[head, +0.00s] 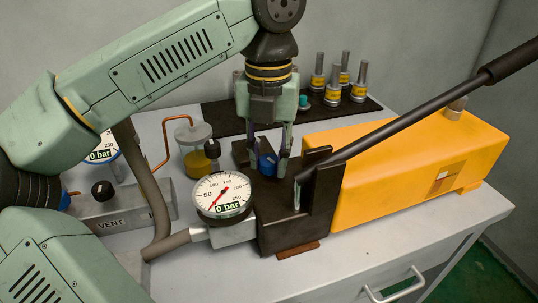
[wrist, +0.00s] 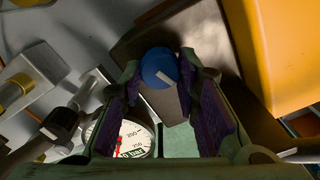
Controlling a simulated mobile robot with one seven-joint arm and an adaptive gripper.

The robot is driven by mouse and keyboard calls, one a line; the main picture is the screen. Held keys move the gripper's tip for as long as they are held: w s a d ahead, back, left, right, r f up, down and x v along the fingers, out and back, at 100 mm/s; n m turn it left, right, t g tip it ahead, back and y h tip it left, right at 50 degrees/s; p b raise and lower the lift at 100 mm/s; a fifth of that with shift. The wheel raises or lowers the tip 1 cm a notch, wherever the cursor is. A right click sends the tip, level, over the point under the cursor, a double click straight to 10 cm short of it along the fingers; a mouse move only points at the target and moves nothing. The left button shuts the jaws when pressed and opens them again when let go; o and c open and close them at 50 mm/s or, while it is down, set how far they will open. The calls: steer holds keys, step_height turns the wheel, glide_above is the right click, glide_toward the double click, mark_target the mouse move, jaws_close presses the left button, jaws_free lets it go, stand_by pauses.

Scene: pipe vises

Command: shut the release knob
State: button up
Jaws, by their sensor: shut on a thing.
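The release knob is a small round blue knob (head: 267,165) with a pale mark on its face. It sits on the dark pump block, just behind the front gauge. It also shows between the fingers in the wrist view (wrist: 157,66). My gripper (head: 268,158) points straight down and is shut on the knob, one finger on each side. The purple finger pads show in the wrist view. The head view does not show how far the knob is turned, as the fingers hide part of it.
The front gauge (head: 222,194) reads 0 bar. A yellow pump body (head: 410,165) and its long black lever (head: 400,120) stand close on the right. Several yellow-banded fittings (head: 338,82) stand on a dark mat behind. A VENT block (head: 125,212) with a black knob is at left.

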mark_target(268, 160)
steer(key=shift+m, duration=2.1)
steer(key=o, duration=1.2)
steer(key=shift+c, duration=0.2)
steer(key=shift+r, duration=3.75)
